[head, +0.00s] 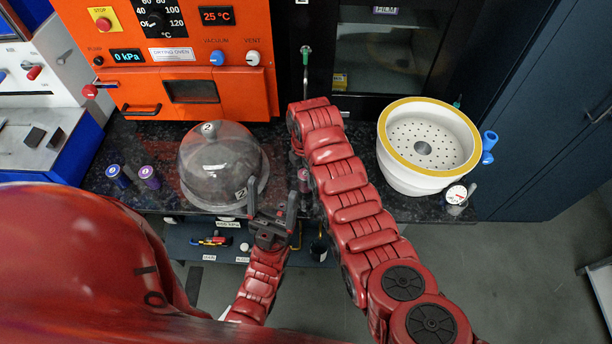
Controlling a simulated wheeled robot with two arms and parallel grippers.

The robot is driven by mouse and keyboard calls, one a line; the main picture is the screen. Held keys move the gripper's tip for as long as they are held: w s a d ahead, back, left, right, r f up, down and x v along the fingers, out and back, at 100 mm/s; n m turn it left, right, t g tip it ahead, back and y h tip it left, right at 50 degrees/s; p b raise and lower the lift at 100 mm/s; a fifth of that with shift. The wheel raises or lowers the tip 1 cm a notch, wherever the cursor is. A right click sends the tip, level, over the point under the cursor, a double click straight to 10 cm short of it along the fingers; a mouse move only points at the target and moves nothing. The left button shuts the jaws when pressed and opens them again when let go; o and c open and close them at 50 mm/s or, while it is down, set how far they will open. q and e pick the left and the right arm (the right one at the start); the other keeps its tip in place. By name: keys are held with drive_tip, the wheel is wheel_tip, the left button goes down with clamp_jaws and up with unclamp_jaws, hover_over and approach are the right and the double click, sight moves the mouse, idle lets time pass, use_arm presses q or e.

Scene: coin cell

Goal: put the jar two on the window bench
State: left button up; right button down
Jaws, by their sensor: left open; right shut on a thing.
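Jar two (222,162) is a large clear glass dome with a "2" label on its top and another low on its front right. It stands upright on the dark speckled bench. My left gripper (272,205) is open and empty, its fingers apart and pointing away from me, just right of the jar's front rim. My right arm reaches up and bends down right of the jar. My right gripper (297,158) is mostly hidden behind that arm. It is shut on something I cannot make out. A small purplish cylinder shows close below it. I cannot identify a window bench.
Two small capped vials (134,177) stand left of the jar. An orange drying oven (180,60) stands behind it. A white perforated bowl with a yellow rim (385,140) stands right of my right arm, with a blue item (488,147) beside it.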

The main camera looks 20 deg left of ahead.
drive_tip(key=shift+f, duration=0.85)
drive_tip(key=shift+f, duration=0.1)
drive_tip(key=shift+f, duration=0.15)
drive_tip(key=shift+c, duration=1)
unclamp_jaws()
drive_tip(key=shift+r, duration=0.2)
drive_tip(key=shift+r, duration=0.1)
